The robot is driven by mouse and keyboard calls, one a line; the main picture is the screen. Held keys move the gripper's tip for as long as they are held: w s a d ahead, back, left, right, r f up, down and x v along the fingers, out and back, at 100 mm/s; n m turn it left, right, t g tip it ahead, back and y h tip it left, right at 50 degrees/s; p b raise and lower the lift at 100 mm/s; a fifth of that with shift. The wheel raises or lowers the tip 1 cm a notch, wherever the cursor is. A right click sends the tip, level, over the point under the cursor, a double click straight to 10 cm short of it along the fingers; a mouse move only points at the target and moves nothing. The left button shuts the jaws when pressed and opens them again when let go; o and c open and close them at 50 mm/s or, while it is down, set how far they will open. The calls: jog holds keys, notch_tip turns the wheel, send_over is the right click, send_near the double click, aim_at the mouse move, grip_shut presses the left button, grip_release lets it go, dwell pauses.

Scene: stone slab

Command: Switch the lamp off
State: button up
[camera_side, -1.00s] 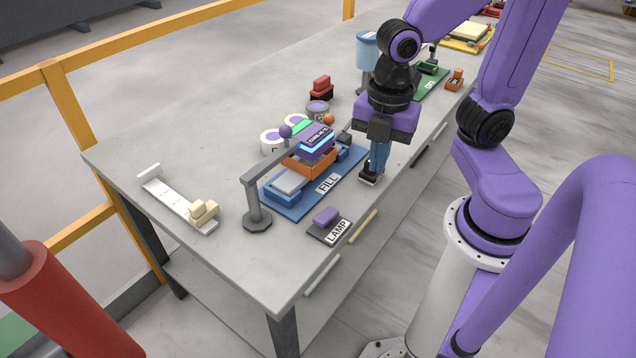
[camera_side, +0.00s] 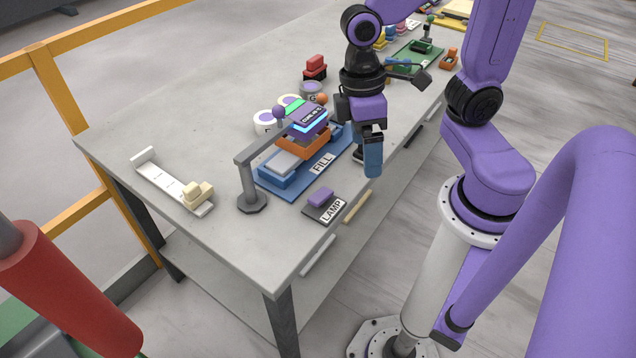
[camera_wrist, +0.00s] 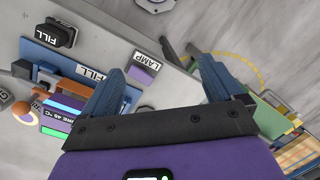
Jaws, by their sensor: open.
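The lamp switch is a small purple block (camera_side: 321,197) on a dark plate with a white LAMP label (camera_side: 331,211), near the table's front edge. In the wrist view, the purple block (camera_wrist: 138,75) and LAMP label (camera_wrist: 147,61) lie between the two blue fingers, nearer the left one. My gripper (camera_side: 372,160) is open and empty, apart from the switch, to its upper right in the side view. It also shows in the wrist view (camera_wrist: 163,68), fingers spread wide. A dark grey post (camera_side: 249,182) with an arm stands left of the switch; I cannot tell whether it is lit.
A blue FILL mat (camera_side: 298,188) with an orange-and-blue device (camera_side: 303,143) lies behind the switch. A black button with a FILL label (camera_wrist: 58,33) is in the wrist view. A white slide with a cream block (camera_side: 197,193) lies left. Handles line the front edge.

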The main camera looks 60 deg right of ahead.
jog(key=w+f+m+g+y, duration=0.2)
jog(key=w+f+m+g, duration=0.15)
jog(key=w+m, duration=0.55)
jog(key=n, duration=0.1)
send_near(320, 194)
jog(key=shift+t, duration=0.25)
jog(key=x, duration=0.6)
jog(key=shift+s+d+f, duration=0.1)
jog(key=shift+s+f, duration=0.1)
jog(key=shift+s, duration=0.15)
jog(key=shift+x, duration=0.85)
